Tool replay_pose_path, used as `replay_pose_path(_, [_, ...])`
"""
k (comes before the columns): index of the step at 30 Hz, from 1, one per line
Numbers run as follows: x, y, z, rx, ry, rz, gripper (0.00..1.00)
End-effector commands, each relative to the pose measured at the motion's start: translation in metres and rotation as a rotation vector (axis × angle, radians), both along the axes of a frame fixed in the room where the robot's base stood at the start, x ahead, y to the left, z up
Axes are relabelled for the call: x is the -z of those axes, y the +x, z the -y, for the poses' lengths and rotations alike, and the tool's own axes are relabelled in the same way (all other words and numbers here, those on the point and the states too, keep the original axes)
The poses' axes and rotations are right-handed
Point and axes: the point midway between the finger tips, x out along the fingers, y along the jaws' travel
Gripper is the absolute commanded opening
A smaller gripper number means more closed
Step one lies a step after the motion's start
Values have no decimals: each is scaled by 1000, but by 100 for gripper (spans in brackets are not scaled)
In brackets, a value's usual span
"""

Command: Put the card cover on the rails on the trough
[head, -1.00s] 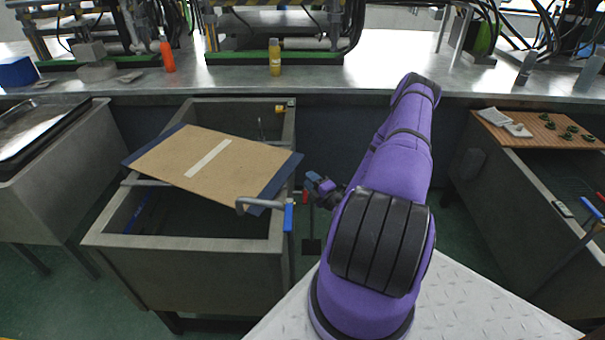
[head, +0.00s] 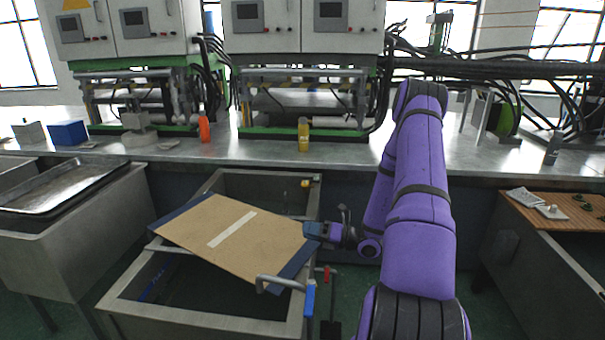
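The card cover (head: 200,238) is a flat brown board with blue ends and a pale strip across its middle. It lies skewed over the grey trough (head: 107,305), resting on or just above the rails (head: 160,246), and overhangs towards the right wall. My gripper (head: 308,230) is at the cover's right corner, its dark fingers pointing left. I cannot tell whether the fingers touch or grip the cover; the gap between them is hidden.
A grey clamp handle (head: 282,283) with a blue part stands at the trough's front right. A metal tray (head: 65,187) lies on the left trough. Behind are a bench (head: 350,152), an orange bottle (head: 204,130) and a yellow bottle (head: 303,135). A slatted wooden board (head: 570,212) is at right.

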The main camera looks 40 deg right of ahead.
Motion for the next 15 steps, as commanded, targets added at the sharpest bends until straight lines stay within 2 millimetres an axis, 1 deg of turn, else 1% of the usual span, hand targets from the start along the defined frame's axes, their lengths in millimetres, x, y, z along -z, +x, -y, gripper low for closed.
replay_pose_path(1, [-19,5,-14,-73,-76,25,33])
replay_pose_path(6, [-69,7,-59,-301,-315,114,33])
replay_pose_path(11, [-110,-1,-100,-511,-537,217,33])
replay_pose_path(15, [-142,-14,-133,-691,-729,322,33])
